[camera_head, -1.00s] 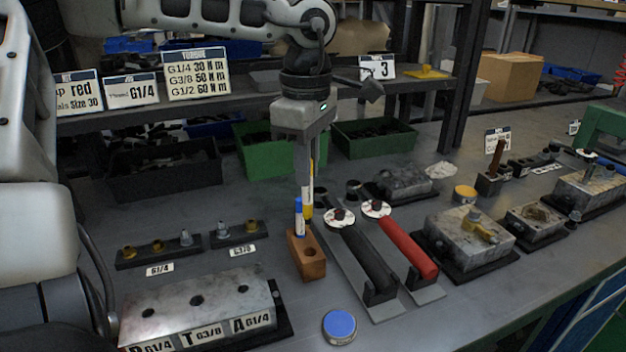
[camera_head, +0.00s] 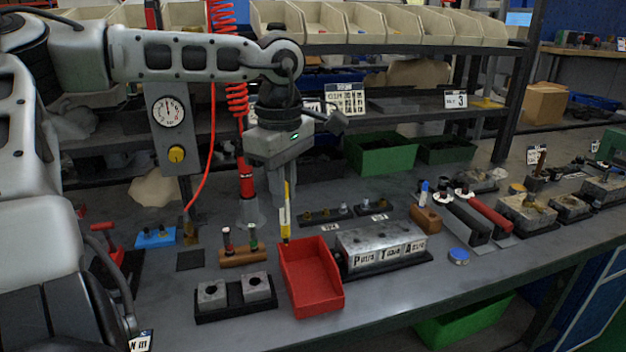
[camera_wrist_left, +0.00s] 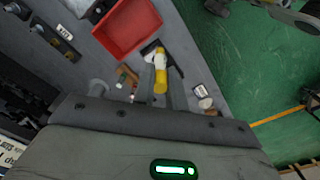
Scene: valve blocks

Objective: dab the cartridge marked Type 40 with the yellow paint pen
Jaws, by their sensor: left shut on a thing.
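My left gripper (camera_head: 284,180) is shut on the yellow paint pen (camera_head: 286,218), which hangs tip down in front of the red bin's back left corner area. In the left wrist view the pen (camera_wrist_left: 160,74) shows between the fingers, over the bench. A wooden pen holder (camera_head: 425,219) with a blue pen (camera_head: 424,192) stands farther right. I cannot read a Type 40 mark on any part. Two small upright parts (camera_head: 227,240) stand in a wooden rack (camera_head: 243,258) left of the pen. My right gripper is out of view.
The red bin (camera_head: 313,281) stands near the front edge. Left of it, a black tray (camera_head: 235,313) holds two metal blocks (camera_head: 257,287). A steel valve block (camera_head: 380,246) lies to the right. A gauge post (camera_head: 174,130) and red hose stand behind.

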